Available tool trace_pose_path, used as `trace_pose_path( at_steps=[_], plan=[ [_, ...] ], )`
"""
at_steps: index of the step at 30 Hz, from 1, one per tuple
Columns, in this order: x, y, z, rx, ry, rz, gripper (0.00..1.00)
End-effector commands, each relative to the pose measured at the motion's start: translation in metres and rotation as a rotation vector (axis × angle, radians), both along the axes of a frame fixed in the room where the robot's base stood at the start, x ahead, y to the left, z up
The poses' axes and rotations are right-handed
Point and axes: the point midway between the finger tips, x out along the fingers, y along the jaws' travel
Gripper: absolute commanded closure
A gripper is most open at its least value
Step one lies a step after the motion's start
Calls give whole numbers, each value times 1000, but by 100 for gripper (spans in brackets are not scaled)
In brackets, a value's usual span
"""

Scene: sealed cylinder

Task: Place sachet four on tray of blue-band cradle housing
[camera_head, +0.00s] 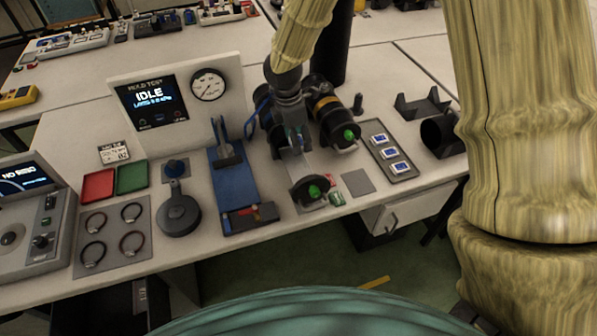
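My gripper (296,140) points down over the black cylinder housings at the bench's middle. Its fingers are small and dark, and I cannot tell whether they are open or shut or hold anything. One black housing (334,122) with a yellow-orange band and a green knob lies just right of my gripper. Another dark housing (266,118) shows at its left, with blue near it, largely hidden by my gripper. A round black end piece (307,192) with a green knob stands in front. Three white-and-blue sachets (388,153) lie on a grey tray (407,177) at right. No sachet number is readable.
A blue clamp fixture (232,185) and the hold-test panel with a gauge (178,98) stand left of my gripper. A black tube (438,134) lies at right. Red (98,186) and green (132,177) trays lie at left. A bare grey plate (358,181) lies near the front edge.

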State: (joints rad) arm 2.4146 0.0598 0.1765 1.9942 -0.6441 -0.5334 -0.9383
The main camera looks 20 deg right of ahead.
Motion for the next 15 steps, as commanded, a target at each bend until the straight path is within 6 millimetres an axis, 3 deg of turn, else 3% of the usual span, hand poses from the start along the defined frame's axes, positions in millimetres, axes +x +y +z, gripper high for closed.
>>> trace_pose_path(
  at_steps=[15],
  plan=[
    [-1, -2, -55, -1, 1, -2, 65]
  ],
)
